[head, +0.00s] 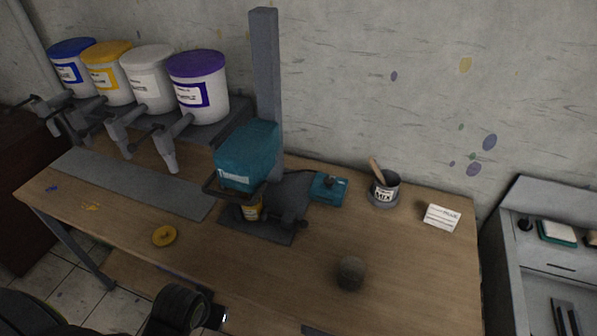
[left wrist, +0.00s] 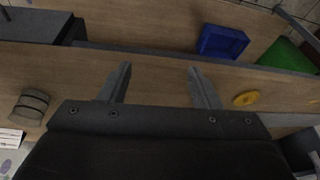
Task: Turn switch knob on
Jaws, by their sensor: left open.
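A small teal switch box (head: 328,189) with a dark knob (head: 329,181) on top sits on the wooden table in the head view, right of the mixing machine (head: 247,160). The knob is too small to tell its setting. The box is not in the left wrist view. My left arm shows at the bottom left of the head view, in front of the table and well away from the switch. My left gripper (left wrist: 160,84) is open in the left wrist view, with nothing between its two fingers. My right gripper is not in view.
A mixing pot (head: 384,190) and a white card (head: 441,217) are right of the switch. Paint buckets (head: 198,85) line the back left.

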